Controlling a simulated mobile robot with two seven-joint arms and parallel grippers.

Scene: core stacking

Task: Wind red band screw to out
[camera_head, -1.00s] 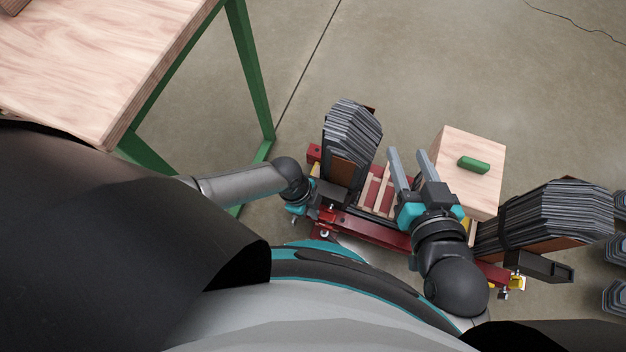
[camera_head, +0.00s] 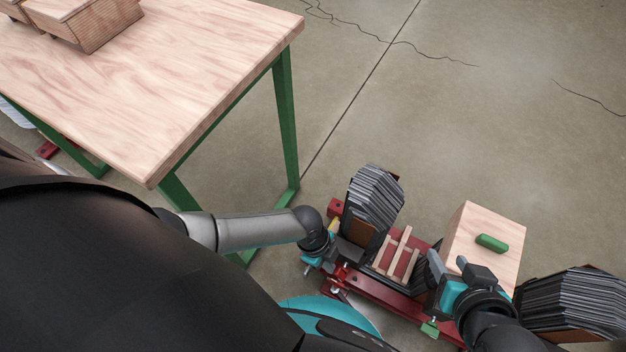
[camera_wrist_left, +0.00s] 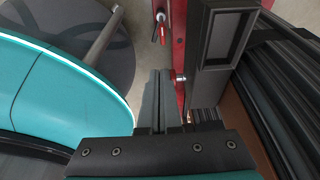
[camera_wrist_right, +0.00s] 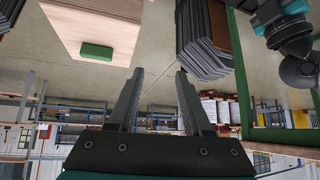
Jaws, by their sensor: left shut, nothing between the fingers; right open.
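The red frame (camera_head: 378,291) stands on the floor at lower middle right in the head view. A red-handled screw (camera_wrist_left: 158,27) sits beside the red bar (camera_wrist_left: 178,40) in the left wrist view; a red fitting with small screws (camera_head: 340,276) shows on the frame in the head view. My left gripper (camera_wrist_left: 157,78) is shut and empty, its tips beside the red bar and apart from the red handle. In the head view it is mostly hidden behind its wrist (camera_head: 315,240). My right gripper (camera_wrist_right: 160,76) is open and empty, above the frame's right part.
Dark layered core stacks (camera_head: 374,198) and (camera_head: 575,302) stand on both sides. A wooden block with a green handle (camera_head: 485,222) stands between them. Wooden slats (camera_head: 398,252) cross the frame. A wooden table (camera_head: 190,60) with green legs stands at upper left. Floor at upper right is clear.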

